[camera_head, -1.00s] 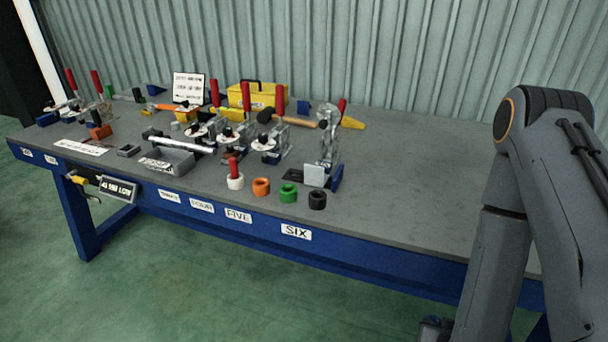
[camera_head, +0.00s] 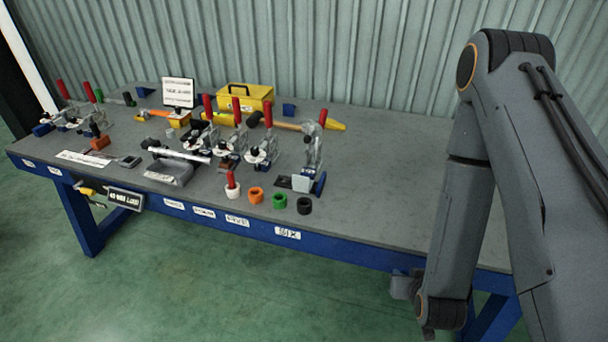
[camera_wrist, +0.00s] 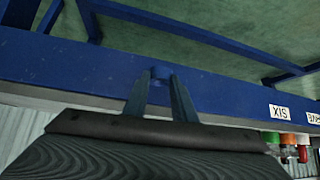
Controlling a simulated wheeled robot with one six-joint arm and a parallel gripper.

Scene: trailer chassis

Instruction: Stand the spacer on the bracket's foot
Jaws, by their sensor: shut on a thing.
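In the wrist view my gripper (camera_wrist: 161,90) is shut on a small blue round piece (camera_wrist: 160,72), probably the spacer, held at its fingertips. Its colour blends with the blue table rail (camera_wrist: 60,70) behind it, so its full shape is unclear. In the head view my fingers and the held piece cannot be made out, low beside the table's front right side. I cannot tell for certain which part is the bracket; a metal upright piece with a blue base (camera_head: 319,184) stands near the front edge, a pale block (camera_head: 301,184) beside it.
White, orange (camera_head: 256,195), green (camera_head: 279,201) and black (camera_head: 304,206) rings line the front edge above the SIX label (camera_head: 288,233). A red-handled tool stands in the white ring. Several red-handled clamps and a yellow toolbox (camera_head: 246,97) stand behind. The table's right side (camera_head: 400,190) is clear.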

